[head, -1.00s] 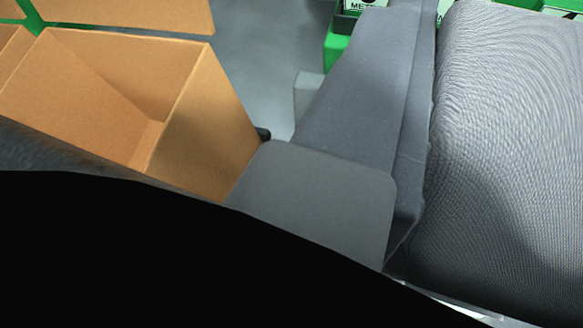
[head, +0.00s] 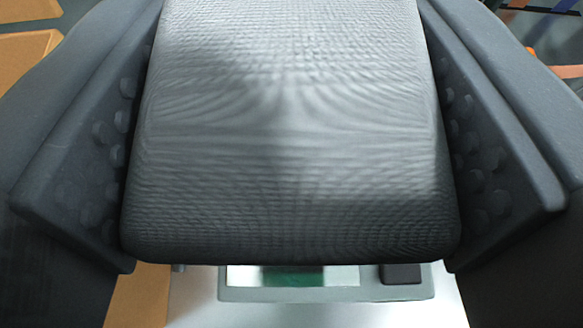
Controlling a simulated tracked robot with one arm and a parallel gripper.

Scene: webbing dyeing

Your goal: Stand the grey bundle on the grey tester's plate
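The grey bundle (head: 290,190), a thick block with a ribbed woven surface, fills the middle of the head view. My gripper (head: 290,120) has one dark padded finger on each side of it. Both studded pads lie against the bundle's sides, and the gripper is shut on it. A pale grey device, which looks like the tester (head: 240,293), shows partly below the bundle's lower edge. It has a green display and a dark square part. The bundle hides much of it, and I cannot make out its plate.
A pale work surface (head: 320,316) lies around the device. A strip of brown cardboard (head: 138,298) shows at the lower left. More cardboard (head: 22,55) is at the upper left. Orange and blue strips (head: 545,22) show at the upper right.

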